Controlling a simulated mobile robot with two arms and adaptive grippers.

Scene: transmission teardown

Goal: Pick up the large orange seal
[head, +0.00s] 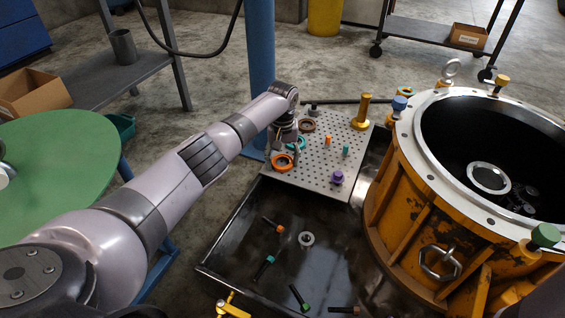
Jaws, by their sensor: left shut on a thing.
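The large orange seal (283,162) is a ring at the left edge of the grey perforated plate (314,183). My left gripper (284,155) reaches in from the left over the plate and is shut on the seal. The fingers are small and dark in the head view, and their contact with the ring is partly hidden. I cannot tell whether the seal touches the plate. My right gripper is not in view.
A teal ring (297,144) and a brown ring (307,126) lie close behind the seal. A gold post (362,112) and purple part (337,177) stand on the plate. The large orange housing (405,205) is at right. A black tray (235,240) holds several bolts.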

